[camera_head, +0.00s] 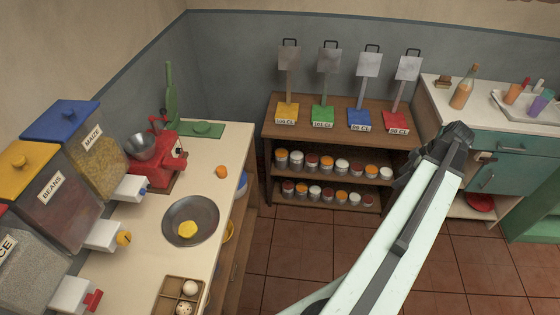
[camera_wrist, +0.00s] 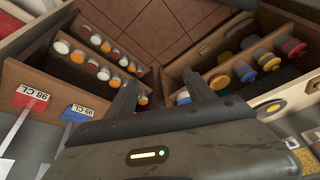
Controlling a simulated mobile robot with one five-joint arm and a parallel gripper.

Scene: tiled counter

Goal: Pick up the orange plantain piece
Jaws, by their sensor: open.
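A small orange piece (camera_head: 221,172), which looks like the plantain piece, lies on the cream counter (camera_head: 165,250) in the head view, between the metal pan and the green board. A yellow piece (camera_head: 187,229) lies in the round metal pan (camera_head: 191,220). My gripper (camera_wrist: 160,88) is open and empty in the wrist view, its two dark fingers apart. In the head view my arm reaches up at the right, well away from the counter and the orange piece. The orange piece does not show clearly in the wrist view.
Dispensers (camera_head: 70,190) line the counter's left side. A red grinder (camera_head: 157,165) stands behind the pan, and an egg box (camera_head: 180,296) sits at the front. A wooden shelf (camera_head: 335,130) with several jars stands at the back. Tiled floor (camera_head: 300,240) lies open between.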

